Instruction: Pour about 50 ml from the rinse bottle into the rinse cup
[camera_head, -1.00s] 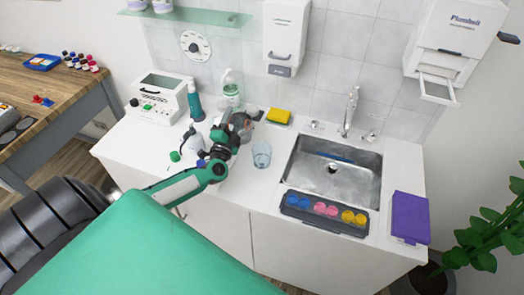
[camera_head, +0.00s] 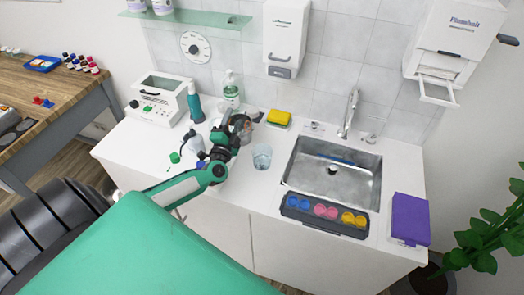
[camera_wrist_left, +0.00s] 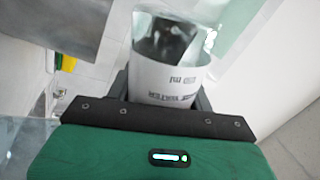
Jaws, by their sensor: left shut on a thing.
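My left gripper (camera_head: 236,125) is shut on the rinse bottle (camera_head: 245,130), a clear bottle with a white label, held above the counter. I cannot make out the liquid level in the bottle or the cup. My right gripper is not in view.
A steel sink (camera_head: 333,185) lies right of the cup, with a tray of coloured cups (camera_head: 323,216) in front. A yellow sponge (camera_head: 278,117) lies behind the cup. A soap bottle (camera_head: 231,92), a teal bottle (camera_head: 196,110) and a white bottle (camera_head: 190,148) stand left.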

